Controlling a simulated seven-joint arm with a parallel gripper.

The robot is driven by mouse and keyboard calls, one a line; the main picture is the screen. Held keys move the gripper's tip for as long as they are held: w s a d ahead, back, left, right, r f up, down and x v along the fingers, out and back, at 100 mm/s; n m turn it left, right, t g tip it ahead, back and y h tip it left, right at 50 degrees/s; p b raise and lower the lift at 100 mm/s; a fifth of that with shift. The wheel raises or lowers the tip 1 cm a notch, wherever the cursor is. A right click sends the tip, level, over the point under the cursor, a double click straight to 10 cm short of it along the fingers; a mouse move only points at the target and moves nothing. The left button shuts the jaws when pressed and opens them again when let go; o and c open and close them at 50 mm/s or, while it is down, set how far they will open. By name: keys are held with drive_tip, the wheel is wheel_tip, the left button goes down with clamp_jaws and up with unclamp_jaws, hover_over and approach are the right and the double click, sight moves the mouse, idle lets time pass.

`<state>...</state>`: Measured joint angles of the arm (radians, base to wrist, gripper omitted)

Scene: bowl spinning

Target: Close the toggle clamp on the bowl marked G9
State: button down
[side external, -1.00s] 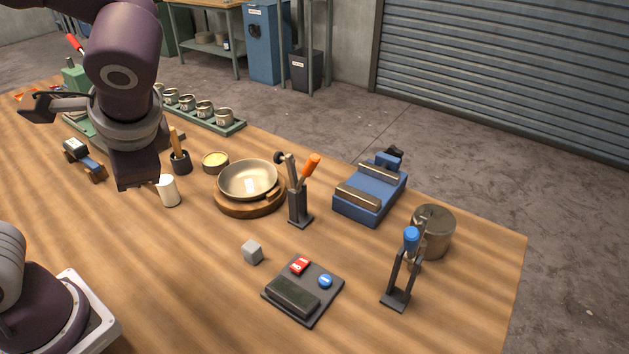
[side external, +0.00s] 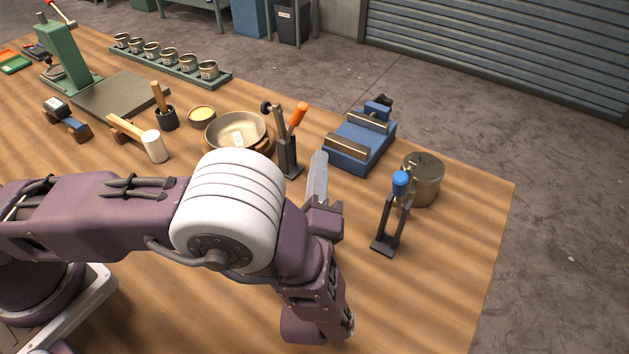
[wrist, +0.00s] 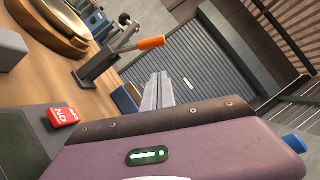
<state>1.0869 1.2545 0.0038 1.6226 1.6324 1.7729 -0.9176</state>
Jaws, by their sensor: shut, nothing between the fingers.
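A shallow metal bowl (side external: 225,130) sits on a round wooden base (side external: 269,146); its pale label is too small to read, and my arm partly hides the base. A toggle clamp with an orange handle (side external: 299,115) stands at its right, handle raised. In the wrist view the orange handle (wrist: 151,43) leans right, above my fingers. A second clamp with a blue handle (side external: 400,183), also raised, stands beside a grey metal cylinder (side external: 428,178). My gripper (side external: 319,158) is shut and empty, its fingers between the two clamps. The fingers show in the wrist view (wrist: 163,80), apart from the orange handle.
A blue vise-like block (side external: 360,143) lies behind my fingers. A red ON button (wrist: 63,116) and a grey cube (wrist: 10,48) show in the wrist view; my arm hides them from the side. A mallet (side external: 152,145) lies left of the bowl. The right table edge is clear.

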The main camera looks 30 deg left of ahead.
sight(267, 104)
drive_tip(key=w+a+r, duration=0.2)
drive_tip(key=w+a, duration=0.2)
drive_tip(key=a, duration=0.1)
drive_tip(key=shift+r, duration=0.2)
drive_tip(key=shift+a+r, duration=0.1)
drive_tip(key=shift+a, duration=0.1)
drive_tip(key=a+r+n+g, duration=0.1)
drive_tip(key=n, duration=0.1)
drive_tip(key=a+n+g, duration=0.1)
drive_tip(key=a+n, duration=0.1)
drive_tip(key=a+r+n+g, duration=0.1)
drive_tip(key=a+n, duration=0.1)
drive_tip(key=n, duration=0.1)
drive_tip(key=shift+a+r+g+h, duration=0.25)
drive_tip(key=shift+r+g+h, duration=0.05)
drive_tip(key=shift+r+h, duration=0.1)
drive_tip(key=shift+a+n+g+h, duration=0.4)
drive_tip(key=shift+a+n+h, duration=0.1)
drive_tip(key=shift+a+n, duration=0.6)
drive_tip(key=shift+n+g+h, duration=0.4)
drive_tip(key=shift+n+h, duration=0.3)
drive_tip(key=shift+a+f, duration=0.3)
drive_tip(key=shift+a, duration=0.45)
drive_tip(key=shift+a+f, duration=0.25)
drive_tip(key=shift+a, duration=0.45)
drive_tip(key=shift+a+f, duration=0.3)
drive_tip(key=shift+a, duration=0.45)
